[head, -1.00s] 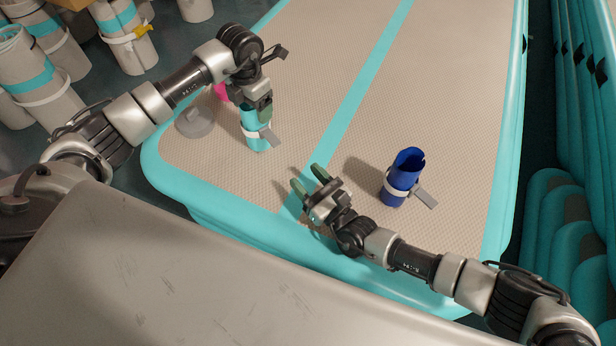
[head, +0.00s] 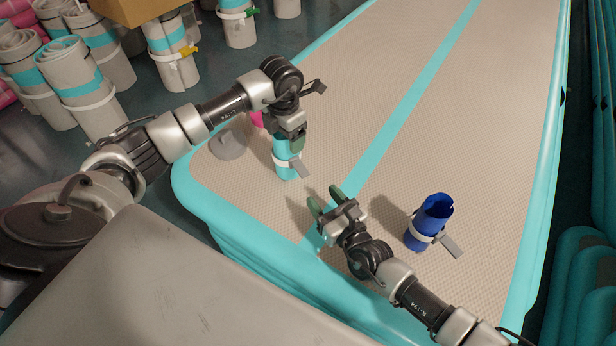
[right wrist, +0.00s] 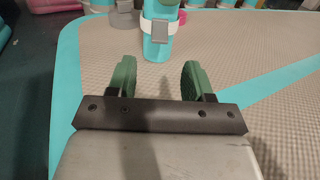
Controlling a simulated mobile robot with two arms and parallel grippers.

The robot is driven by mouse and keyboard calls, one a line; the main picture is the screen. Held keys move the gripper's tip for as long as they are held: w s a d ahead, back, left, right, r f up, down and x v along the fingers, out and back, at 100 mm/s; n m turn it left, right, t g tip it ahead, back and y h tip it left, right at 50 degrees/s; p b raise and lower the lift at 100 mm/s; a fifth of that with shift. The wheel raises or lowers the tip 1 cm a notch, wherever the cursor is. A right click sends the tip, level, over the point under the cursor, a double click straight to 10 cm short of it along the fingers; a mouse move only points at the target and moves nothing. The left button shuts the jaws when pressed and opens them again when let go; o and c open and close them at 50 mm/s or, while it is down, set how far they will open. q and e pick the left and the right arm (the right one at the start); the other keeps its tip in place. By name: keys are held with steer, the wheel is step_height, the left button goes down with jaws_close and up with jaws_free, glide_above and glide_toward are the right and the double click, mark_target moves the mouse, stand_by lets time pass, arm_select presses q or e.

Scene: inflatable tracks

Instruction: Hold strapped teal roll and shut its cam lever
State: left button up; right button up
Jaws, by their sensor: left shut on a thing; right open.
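The teal roll (head: 284,165) stands upright on the track in the head view, with a white strap (head: 283,160) around it. Its grey cam lever (head: 301,167) sticks out to the lower right. My left gripper (head: 292,143) is shut on the top of the teal roll from above. My right gripper (head: 325,204) is open and empty, in front of the roll and apart from it. In the right wrist view the teal roll (right wrist: 157,48) stands beyond the open green fingers (right wrist: 157,78), with the grey lever (right wrist: 174,35) facing the camera.
A blue strapped roll (head: 434,215) with a grey lever stands to the right. A grey disc (head: 228,145) and a pink thing (head: 256,119), partly hidden, lie near the left gripper. Strapped grey rolls (head: 82,85) crowd the floor at upper left. The middle of the track is clear.

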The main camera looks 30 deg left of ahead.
mark_target(306, 176)
steer(key=x, duration=0.7)
steer(key=c, duration=0.9)
steer(key=shift+a+f+t+y, duration=0.1)
steer(key=shift+f+t+y, duration=0.2)
steer(key=shift+f+y, duration=0.25)
steer(key=shift+c, duration=0.2)
steer(key=shift+r, duration=0.1)
steer(key=o, duration=0.9)
steer(key=shift+o, duration=0.2)
steer(key=v, duration=1.2)
steer(key=shift+s, duration=0.1)
